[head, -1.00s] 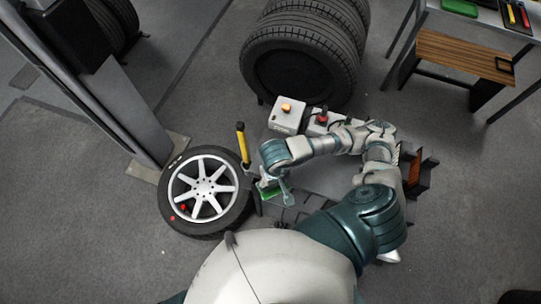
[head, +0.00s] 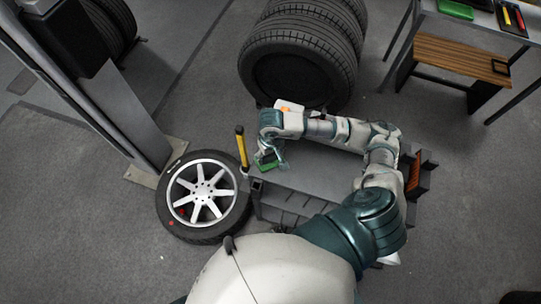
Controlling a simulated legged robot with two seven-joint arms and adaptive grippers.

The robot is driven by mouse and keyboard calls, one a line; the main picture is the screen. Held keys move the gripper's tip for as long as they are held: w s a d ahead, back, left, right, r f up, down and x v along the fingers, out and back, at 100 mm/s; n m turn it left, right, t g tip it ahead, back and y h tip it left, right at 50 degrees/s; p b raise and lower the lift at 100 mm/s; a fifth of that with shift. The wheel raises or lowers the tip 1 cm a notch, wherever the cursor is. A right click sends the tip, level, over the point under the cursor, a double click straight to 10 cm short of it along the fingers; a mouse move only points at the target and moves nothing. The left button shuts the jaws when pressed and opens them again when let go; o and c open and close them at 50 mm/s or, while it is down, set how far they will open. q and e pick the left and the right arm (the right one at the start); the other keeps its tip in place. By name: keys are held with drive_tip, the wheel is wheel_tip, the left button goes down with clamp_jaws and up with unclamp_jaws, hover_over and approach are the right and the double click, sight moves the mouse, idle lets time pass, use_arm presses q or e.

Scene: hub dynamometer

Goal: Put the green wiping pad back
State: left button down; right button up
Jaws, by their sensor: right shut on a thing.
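The green wiping pad (head: 267,165) is held low at the left end of the grey machine top. My right gripper (head: 269,157) is shut on the pad and partly covers it. I cannot tell whether the pad touches the surface under it. My left gripper is not in view.
A wheel with a silver rim (head: 202,193) lies left of the machine. A yellow-handled tool (head: 241,146) stands upright close to the gripper. Stacked tires (head: 300,62) stand behind. A wooden bench (head: 456,63) and a table holding a green item (head: 456,10) are at upper right. The grey top (head: 318,177) has bare room.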

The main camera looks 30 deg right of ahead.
sight(272, 155)
drive_tip(key=shift+d+f, duration=0.1)
drive_tip(key=shift+f, duration=0.5)
drive_tip(key=shift+d+f, duration=0.2)
drive_tip(key=shift+d, duration=0.25)
drive_tip(key=o, duration=1.3)
drive_tip(key=shift+d+f, duration=0.1)
drive_tip(key=shift+d, duration=0.15)
drive_tip(key=shift+a+r, duration=0.25)
drive_tip(key=shift+a, duration=0.35)
drive_tip(key=shift+r, duration=0.3)
drive_tip(key=r, duration=0.7)
drive_tip(key=d+r, duration=0.1)
drive_tip(key=r, duration=0.2)
drive_tip(key=shift+r, duration=0.2)
drive_tip(key=shift+a+r, duration=0.2)
drive_tip(key=shift+r, duration=0.1)
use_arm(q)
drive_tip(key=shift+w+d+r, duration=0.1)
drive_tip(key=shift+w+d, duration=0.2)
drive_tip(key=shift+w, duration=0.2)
use_arm(e)
drive_tip(key=shift+a+r, duration=0.1)
drive_tip(key=shift+a, duration=0.15)
